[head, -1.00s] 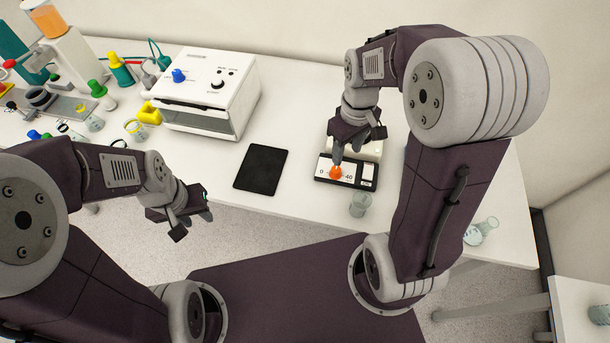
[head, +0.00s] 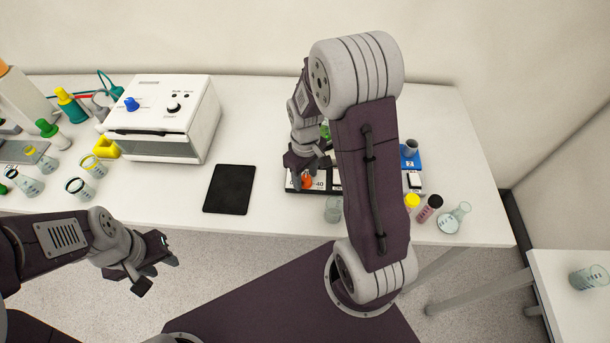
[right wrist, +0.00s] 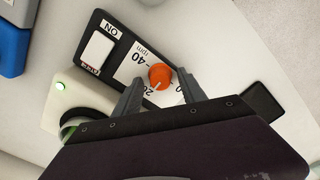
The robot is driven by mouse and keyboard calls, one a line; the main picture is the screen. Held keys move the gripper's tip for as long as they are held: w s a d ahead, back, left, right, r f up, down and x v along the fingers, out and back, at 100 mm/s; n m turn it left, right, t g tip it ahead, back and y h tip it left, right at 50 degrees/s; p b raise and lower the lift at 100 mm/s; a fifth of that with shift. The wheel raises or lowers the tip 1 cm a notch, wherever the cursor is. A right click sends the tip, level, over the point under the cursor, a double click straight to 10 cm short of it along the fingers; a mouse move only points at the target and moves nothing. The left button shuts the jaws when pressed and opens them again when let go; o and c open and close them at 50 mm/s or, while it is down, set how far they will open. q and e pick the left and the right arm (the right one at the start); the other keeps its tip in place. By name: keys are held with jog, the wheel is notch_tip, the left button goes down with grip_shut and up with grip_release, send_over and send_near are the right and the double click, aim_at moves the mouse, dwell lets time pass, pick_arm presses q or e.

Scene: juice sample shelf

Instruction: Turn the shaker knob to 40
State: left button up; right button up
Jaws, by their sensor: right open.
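The orange shaker knob (right wrist: 160,76) sits on a white dial marked 0, 20 and 40 on the shaker's black panel (right wrist: 97,22). Its white pointer line is toward the 20 mark in the right wrist view. The knob also shows in the head view (head: 307,182), partly under my right gripper. My right gripper (right wrist: 159,80) is open, with one finger on each side of the knob; I cannot tell if either touches it. My left gripper (head: 157,262) is open and empty, in front of the table edge.
A small beaker (head: 333,209) stands close in front of the shaker. A black pad (head: 230,189) lies to its left. Yellow-capped and dark-capped vials and a flask (head: 453,218) stand at the right. A white switch (right wrist: 96,46) and a green light are beside the dial.

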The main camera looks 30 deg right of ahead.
jog(key=shift+s, duration=0.1)
jog(key=shift+c, duration=0.9)
grip_shut()
jog(key=shift+m, duration=0.3)
jog(key=m+p, duration=0.1)
jog(key=m, duration=0.2)
jog(key=shift+p, duration=0.3)
jog(key=m+p, duration=0.1)
jog(key=m, duration=0.4)
jog(key=m+p, duration=0.1)
jog(key=m, duration=0.3)
jog(key=shift+m, duration=0.3)
jog(key=shift+d+m+p, duration=0.1)
jog(key=shift+m+p, duration=0.55)
jog(key=shift+m, duration=1.65)
